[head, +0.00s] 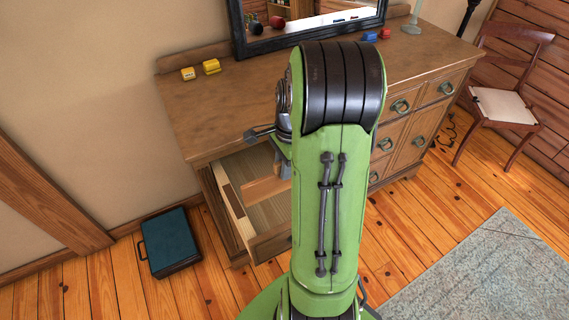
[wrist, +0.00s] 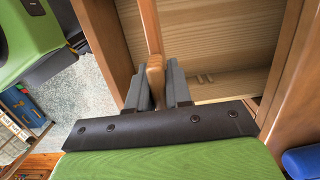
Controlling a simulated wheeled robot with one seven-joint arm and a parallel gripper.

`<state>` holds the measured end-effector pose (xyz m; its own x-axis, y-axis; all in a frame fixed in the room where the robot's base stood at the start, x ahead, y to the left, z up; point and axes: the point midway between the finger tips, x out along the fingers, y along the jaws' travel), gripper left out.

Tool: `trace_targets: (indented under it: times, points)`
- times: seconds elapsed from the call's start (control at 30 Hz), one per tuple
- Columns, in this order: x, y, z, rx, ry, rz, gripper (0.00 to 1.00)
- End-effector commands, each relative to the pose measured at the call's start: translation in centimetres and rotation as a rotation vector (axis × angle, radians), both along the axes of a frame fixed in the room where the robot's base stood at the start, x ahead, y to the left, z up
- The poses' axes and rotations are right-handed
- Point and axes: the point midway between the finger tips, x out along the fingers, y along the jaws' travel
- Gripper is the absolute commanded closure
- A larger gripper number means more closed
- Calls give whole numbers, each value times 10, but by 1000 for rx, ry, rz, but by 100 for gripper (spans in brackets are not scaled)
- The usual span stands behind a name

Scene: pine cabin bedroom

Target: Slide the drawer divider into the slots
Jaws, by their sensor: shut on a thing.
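The drawer divider (wrist: 151,28) is a thin wooden board seen nearly edge-on in the wrist view, with a rounded end between my fingers. My gripper (wrist: 157,92) is shut on it. The open drawer (wrist: 225,42) has a pale wood floor below the divider, and two small marks show near its wall; I cannot tell if these are slots. In the head view the drawer (head: 238,212) is pulled out at the dresser's left, with the divider (head: 264,189) over it, tilted. My arm hides part of the drawer and most of my gripper there. I cannot tell whether the divider touches the drawer.
The wooden dresser (head: 215,115) carries a dark-framed mirror (head: 305,38) and small yellow and red-blue items. A dark teal case (head: 170,242) stands on the floor left of the drawer. A chair (head: 503,104) is at right, and a grey rug (head: 480,275) lies at front right.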

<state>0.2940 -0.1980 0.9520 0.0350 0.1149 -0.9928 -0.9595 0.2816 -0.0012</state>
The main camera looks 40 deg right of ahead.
Motion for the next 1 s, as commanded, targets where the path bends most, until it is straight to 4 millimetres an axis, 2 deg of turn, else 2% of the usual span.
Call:
trace_targets:
  times: [0.1, 1.0]
  points:
    - [0, 0, -16, 2, 2, 0, 100]
    - [0, 0, -99, 2, 2, 0, 100]
